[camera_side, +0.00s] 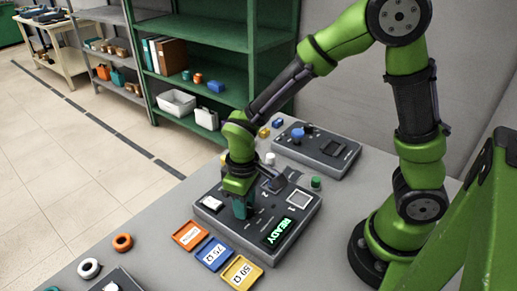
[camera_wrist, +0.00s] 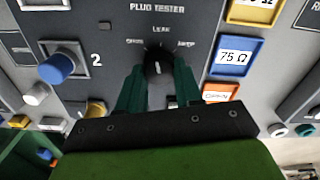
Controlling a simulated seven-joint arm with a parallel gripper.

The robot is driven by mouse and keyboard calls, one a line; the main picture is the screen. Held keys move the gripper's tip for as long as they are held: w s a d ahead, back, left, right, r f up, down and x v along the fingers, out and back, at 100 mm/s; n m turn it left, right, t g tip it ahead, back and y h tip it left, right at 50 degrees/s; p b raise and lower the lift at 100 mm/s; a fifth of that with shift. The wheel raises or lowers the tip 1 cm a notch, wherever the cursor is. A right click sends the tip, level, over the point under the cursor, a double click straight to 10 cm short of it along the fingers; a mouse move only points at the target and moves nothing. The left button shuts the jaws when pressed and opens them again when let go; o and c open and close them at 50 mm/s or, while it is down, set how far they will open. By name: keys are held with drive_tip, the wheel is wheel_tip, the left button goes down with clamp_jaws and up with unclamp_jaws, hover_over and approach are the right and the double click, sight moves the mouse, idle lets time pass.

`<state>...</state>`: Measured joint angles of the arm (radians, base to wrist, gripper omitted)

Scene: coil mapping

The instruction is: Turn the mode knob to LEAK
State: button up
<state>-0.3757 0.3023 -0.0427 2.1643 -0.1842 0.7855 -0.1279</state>
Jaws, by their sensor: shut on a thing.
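The mode knob (camera_wrist: 157,68) is a small dark knob with a white pointer mark on the grey plug tester panel (camera_wrist: 108,12) in the wrist view. LEAK is printed above it, with other labels to its left and right. The white mark looks to point roughly up, toward LEAK. My gripper (camera_wrist: 158,82) has its two green fingers on either side of the knob, shut on it. In the side view my gripper (camera_side: 241,207) reaches down onto the tester (camera_side: 228,232), left of the lit READY display (camera_side: 279,232), and hides the knob.
Orange (camera_side: 190,235), blue (camera_side: 213,253) and yellow (camera_side: 242,272) trays lie along the tester's front edge. A blue plug (camera_wrist: 57,67) sits by the number 2. A second grey panel (camera_side: 317,150) stands behind. Orange (camera_side: 122,242) and white (camera_side: 88,267) rings lie at front left.

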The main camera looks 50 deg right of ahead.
drive_tip(key=shift+m, duration=1.2)
drive_tip(key=o, duration=1)
drive_tip(key=shift+o, duration=0.2)
wheel_tip(320, 180, up, 17)
drive_tip(key=s+d+r+m+t+y, duration=0.2)
drive_tip(key=s+d+m+t, duration=0.2)
drive_tip(key=s+d+t, duration=0.3)
drive_tip(key=shift+s+d+r, duration=0.3)
drive_tip(key=shift+s+d, duration=0.15)
